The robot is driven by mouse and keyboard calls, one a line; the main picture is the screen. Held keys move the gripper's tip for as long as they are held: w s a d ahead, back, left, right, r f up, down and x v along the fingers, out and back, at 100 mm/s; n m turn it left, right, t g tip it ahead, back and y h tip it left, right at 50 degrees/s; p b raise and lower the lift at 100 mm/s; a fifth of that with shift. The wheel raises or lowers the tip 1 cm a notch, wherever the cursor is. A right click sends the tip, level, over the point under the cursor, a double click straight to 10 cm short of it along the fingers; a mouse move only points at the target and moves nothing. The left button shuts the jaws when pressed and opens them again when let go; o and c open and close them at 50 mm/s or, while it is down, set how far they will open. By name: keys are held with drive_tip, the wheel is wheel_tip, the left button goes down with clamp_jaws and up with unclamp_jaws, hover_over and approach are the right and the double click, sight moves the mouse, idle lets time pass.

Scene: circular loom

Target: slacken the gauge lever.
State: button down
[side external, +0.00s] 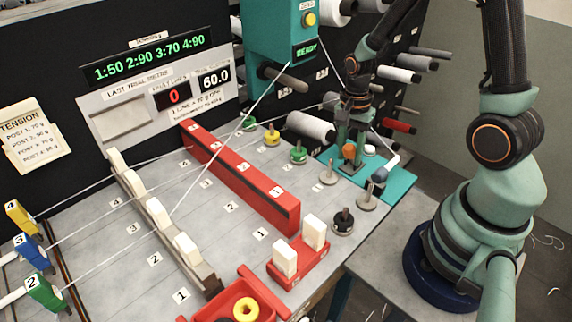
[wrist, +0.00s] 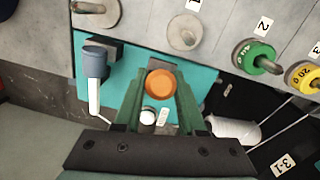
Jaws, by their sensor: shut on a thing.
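My gripper (side external: 350,140) is at the teal base plate (side external: 398,190), at the right end of the loom table. It is shut on an orange round knob (side external: 349,151). In the wrist view the knob (wrist: 160,84) sits between the two green fingers. A blue-grey knob with a white rod (wrist: 95,64) stands on the same plate, apart from the fingers; it also shows in the side view (side external: 380,174). No label shows which of these is the gauge lever. The lower part of the orange knob is hidden by my fingers.
Grey pegs (side external: 328,173) and a black-based peg (side external: 344,221) stand in front of the plate. Green and yellow weights (side external: 271,136) stand left of it. A white spool (side external: 310,127) is close behind my gripper. A thread runs from the teal box (side external: 280,35).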

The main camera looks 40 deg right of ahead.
drive_tip(key=shift+d, duration=0.1)
drive_tip(key=shift+d+r, duration=0.15)
drive_tip(key=shift+d, duration=0.1)
idle(0.3)
drive_tip(key=c, duration=0.5)
unclamp_jaws()
wheel_tip(320, 180, up, 12)
drive_tip(key=w, duration=0.1)
drive_tip(key=shift+w+d, duration=0.15)
drive_tip(key=shift+d, duration=0.05)
